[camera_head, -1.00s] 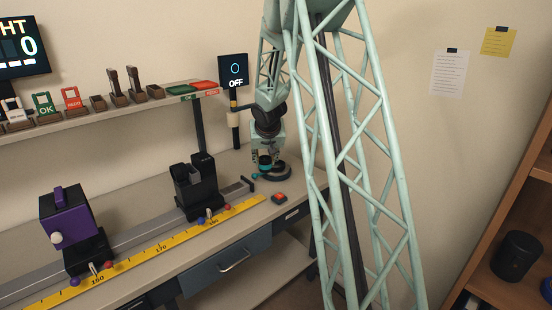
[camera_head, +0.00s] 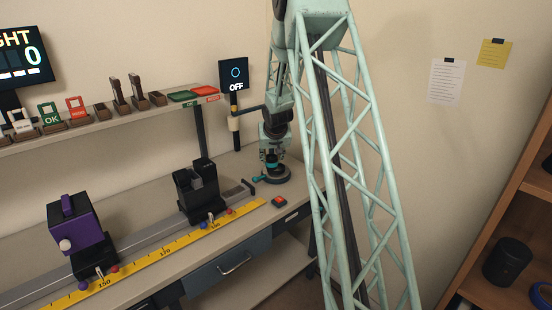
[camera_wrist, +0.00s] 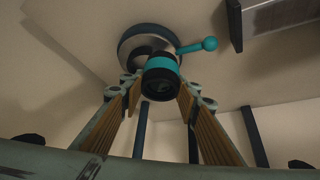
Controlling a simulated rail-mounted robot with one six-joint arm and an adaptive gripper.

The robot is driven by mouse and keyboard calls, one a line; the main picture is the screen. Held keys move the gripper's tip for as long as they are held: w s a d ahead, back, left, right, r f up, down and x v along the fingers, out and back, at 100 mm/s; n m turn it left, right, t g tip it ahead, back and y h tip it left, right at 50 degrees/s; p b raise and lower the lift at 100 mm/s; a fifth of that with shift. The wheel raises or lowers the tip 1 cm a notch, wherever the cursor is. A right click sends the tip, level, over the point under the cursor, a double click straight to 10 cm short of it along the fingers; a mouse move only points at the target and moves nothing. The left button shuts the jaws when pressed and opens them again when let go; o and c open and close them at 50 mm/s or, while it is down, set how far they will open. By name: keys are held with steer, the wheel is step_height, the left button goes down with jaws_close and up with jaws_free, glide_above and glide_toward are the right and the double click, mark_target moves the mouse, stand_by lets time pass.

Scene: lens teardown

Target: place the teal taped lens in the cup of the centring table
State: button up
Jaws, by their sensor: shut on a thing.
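The teal taped lens (camera_wrist: 161,76), a black barrel with a teal band, sits between the fingers of my gripper (camera_wrist: 160,92) in the wrist view. My gripper (camera_head: 271,160) is shut on it. The centring table (camera_wrist: 128,48) is a dark round disc with a lighter ring, seen behind the lens, and a teal knobbed lever (camera_wrist: 208,44) sticks out to the right. In the head view the centring table (camera_head: 277,180) stands on the bench directly under my gripper. The lens hides much of the cup, and I cannot tell whether it touches the cup.
A red-buttoned box (camera_head: 279,202) lies at the bench's front edge. A black twin-post holder (camera_head: 197,190) and a purple device (camera_head: 75,228) stand on the rail to the left. An OFF display (camera_head: 234,73) stands behind. The bench between table and button is clear.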

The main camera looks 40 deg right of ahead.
mark_target(274, 155)
steer(key=shift+w+d+p, duration=0.3)
steer(key=shift+d+p, duration=0.3)
steer(key=shift+p, duration=0.15)
steer(key=shift+w+d+p, duration=0.3)
steer(key=shift+d+p, duration=0.25)
steer(key=shift+p, duration=0.15)
steer(key=shift+d+p, duration=0.15)
steer(key=shift+p, duration=0.25)
steer(key=shift+w+d+p, duration=0.15)
steer(key=shift+p, duration=0.3)
steer(key=shift+w+d+p, duration=0.3)
steer(key=shift+d+p, duration=0.3)
steer(key=shift+p, duration=0.75)
steer(key=shift+w+d+f+p, duration=0.1)
steer(key=shift+d+p, duration=0.1)
steer(key=shift+p, duration=0.5)
steer(key=shift+f, duration=0.1)
steer(key=shift+f+b, duration=1.45)
steer(key=shift+f, duration=0.3)
steer(key=shift+f, duration=0.2)
